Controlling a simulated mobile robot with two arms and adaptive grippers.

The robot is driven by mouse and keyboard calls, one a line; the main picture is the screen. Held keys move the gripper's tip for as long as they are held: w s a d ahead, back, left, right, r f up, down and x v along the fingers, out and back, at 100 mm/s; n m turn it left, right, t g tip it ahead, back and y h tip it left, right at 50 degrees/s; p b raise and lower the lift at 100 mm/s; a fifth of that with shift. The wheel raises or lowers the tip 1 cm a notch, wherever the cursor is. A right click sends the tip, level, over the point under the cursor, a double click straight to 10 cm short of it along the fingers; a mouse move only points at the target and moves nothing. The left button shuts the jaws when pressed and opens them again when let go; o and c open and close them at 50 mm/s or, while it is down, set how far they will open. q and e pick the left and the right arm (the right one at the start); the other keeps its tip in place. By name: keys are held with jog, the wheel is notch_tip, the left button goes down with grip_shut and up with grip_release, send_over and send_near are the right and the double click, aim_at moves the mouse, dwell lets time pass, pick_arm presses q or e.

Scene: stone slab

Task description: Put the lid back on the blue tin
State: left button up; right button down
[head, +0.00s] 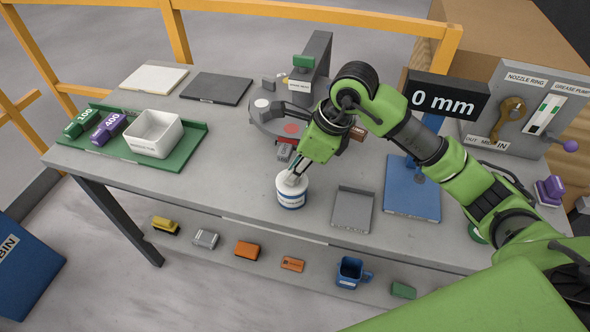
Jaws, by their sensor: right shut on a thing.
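The tin (291,200) stands upright near the front middle of the slab. It is white with blue bands. My right gripper (291,179) points down at the top of the tin, and its fingers are shut on the pale lid (292,184). The lid is over the tin's mouth, at or very close to the rim. I cannot tell whether it is fully seated. The fingers hide part of the lid. My left gripper is not in view.
A round fixture (272,125) stands behind the tin. A grey tray (352,209) and a blue mat (411,188) lie to the right. A green tray (190,147) with a white box (154,135) is at left. The lower shelf holds several small items and a blue mug (349,273).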

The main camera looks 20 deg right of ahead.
dwell(0.8)
jog(key=c, duration=1.4)
grip_release()
jog(key=shift+r+p, duration=1.75)
jog(key=shift+r, duration=1.75)
grip_shut()
